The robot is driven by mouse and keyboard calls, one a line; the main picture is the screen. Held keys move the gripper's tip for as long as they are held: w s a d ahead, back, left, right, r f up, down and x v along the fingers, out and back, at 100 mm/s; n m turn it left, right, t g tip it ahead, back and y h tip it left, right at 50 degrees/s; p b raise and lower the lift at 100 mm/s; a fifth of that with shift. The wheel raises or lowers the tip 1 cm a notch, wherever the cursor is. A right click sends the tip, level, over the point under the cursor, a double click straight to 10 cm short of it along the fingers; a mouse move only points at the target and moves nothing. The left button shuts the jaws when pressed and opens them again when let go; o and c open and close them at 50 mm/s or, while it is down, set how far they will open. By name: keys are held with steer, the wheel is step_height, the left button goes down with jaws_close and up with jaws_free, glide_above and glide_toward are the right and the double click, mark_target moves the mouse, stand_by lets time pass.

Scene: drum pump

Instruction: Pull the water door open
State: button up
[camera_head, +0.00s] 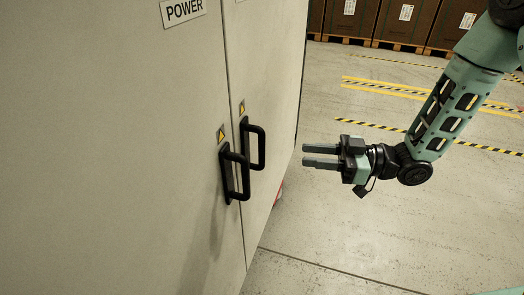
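A large grey cabinet has two doors side by side. The left door (120,140) bears a POWER label (183,11) and a black handle (227,172). The right door (275,90) has its own black handle (260,147); no label shows on it, so I cannot read whether it is the water door. Both doors look shut. My gripper (304,155) is to the right of the handles, its two fingers apart and pointing left toward the cabinet. Nothing is between the fingers, and it touches neither handle.
Yellow warning signs (221,134) sit above the handles. Brown boxes (400,20) on pallets stand at the back. Yellow and black striped floor lines (430,136) cross the floor.

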mark_target(262, 166)
steer(key=a, duration=0.4)
steer(key=w+a, duration=0.1)
steer(key=a, duration=0.2)
steer(key=w+a, duration=0.1)
steer(key=a, duration=0.3)
steer(key=shift+a+b, duration=0.3)
steer(key=shift+b, duration=0.1)
jaws_close()
